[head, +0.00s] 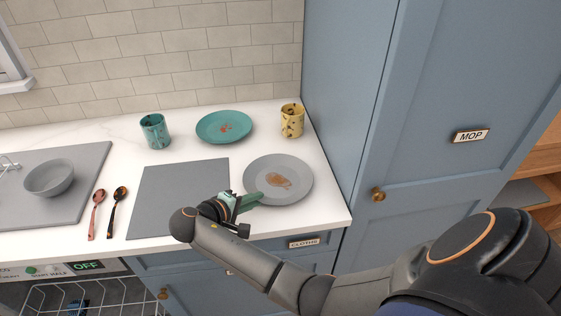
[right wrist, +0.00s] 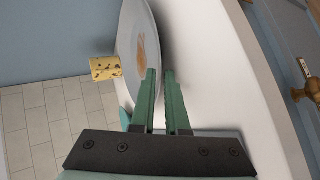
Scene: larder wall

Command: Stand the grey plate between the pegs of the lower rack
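The grey plate (head: 293,193), with a brown stain in its middle, lies flat on the white counter near the cabinet side. My right gripper (head: 260,199) is at its front-left rim. In the right wrist view the plate (right wrist: 127,75) is seen nearly edge-on. The green fingers (right wrist: 161,72) stand apart with a narrow gap, and the rim lies at their tips; I cannot tell whether they touch it. A white wire rack (head: 92,287) shows partly at the lower left, below the counter; its pegs are hard to make out. My left gripper is not in view.
A teal plate (head: 214,118), a teal mug (head: 154,132) and a yellow mug (head: 292,121) stand behind. A grey mat (head: 180,190), two spoons (head: 97,214) and a grey bowl (head: 50,179) are to the left. A tall blue cabinet (head: 345,100) bounds the right.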

